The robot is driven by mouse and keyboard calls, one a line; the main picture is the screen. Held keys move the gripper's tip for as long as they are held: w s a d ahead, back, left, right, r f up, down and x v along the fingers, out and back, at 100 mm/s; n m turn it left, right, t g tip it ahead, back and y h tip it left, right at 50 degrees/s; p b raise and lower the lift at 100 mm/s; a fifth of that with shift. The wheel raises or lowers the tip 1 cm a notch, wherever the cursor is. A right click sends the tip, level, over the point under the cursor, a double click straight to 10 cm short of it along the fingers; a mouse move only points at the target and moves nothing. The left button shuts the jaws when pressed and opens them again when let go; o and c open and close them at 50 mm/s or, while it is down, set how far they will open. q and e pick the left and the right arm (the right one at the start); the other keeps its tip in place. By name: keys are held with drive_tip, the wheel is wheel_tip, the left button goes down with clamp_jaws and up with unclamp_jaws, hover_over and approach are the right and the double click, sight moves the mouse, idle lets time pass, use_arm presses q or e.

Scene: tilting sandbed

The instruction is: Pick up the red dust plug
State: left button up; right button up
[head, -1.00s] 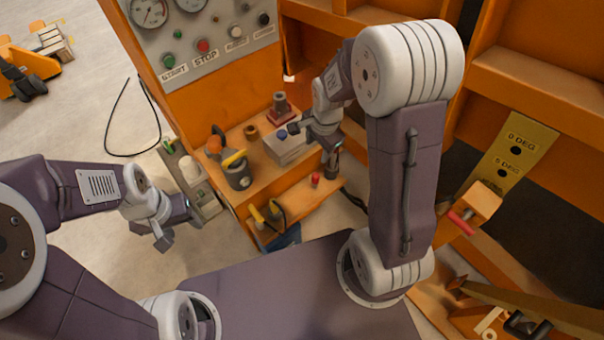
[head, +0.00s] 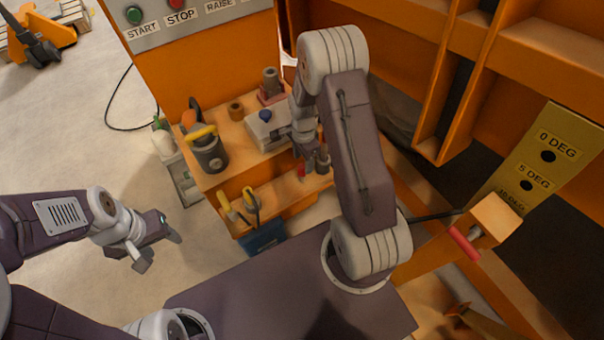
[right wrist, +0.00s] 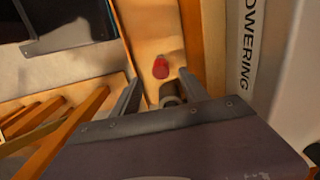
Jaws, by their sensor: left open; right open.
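The red dust plug (right wrist: 161,68) stands on an orange-brown wooden ledge in the right wrist view. It lies just beyond and between the fingertips of my right gripper (right wrist: 160,88), which is open and not touching it. In the head view the plug (head: 301,171) is a small red patch on the lower shelf, partly hidden by my right gripper (head: 312,165). A grey round end of a fitting (right wrist: 172,92) shows close to the plug, between the fingers. My left gripper (head: 158,248) is open and empty, above the floor at the left.
The upper shelf holds a grey box with a blue knob (head: 265,127), a dark pot of tools (head: 209,152) and a red-based fitting (head: 271,87). Yellow-handled tools (head: 238,208) hang at the lower shelf's left end. A yellow degree plate (head: 541,160) stands at right.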

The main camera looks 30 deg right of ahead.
sight(301, 173)
drive_tip(key=f+b, duration=0.1)
drive_tip(key=f, duration=0.2)
drive_tip(key=f+b, duration=0.1)
drive_tip(key=f, duration=0.1)
drive_tip(key=f+b, duration=0.1)
drive_tip(key=f, duration=0.2)
drive_tip(key=shift+w+a+f, duration=0.1)
drive_tip(key=shift+a+f, duration=0.15)
drive_tip(key=shift+f, duration=0.05)
drive_tip(key=shift+r, duration=0.1)
clamp_jaws()
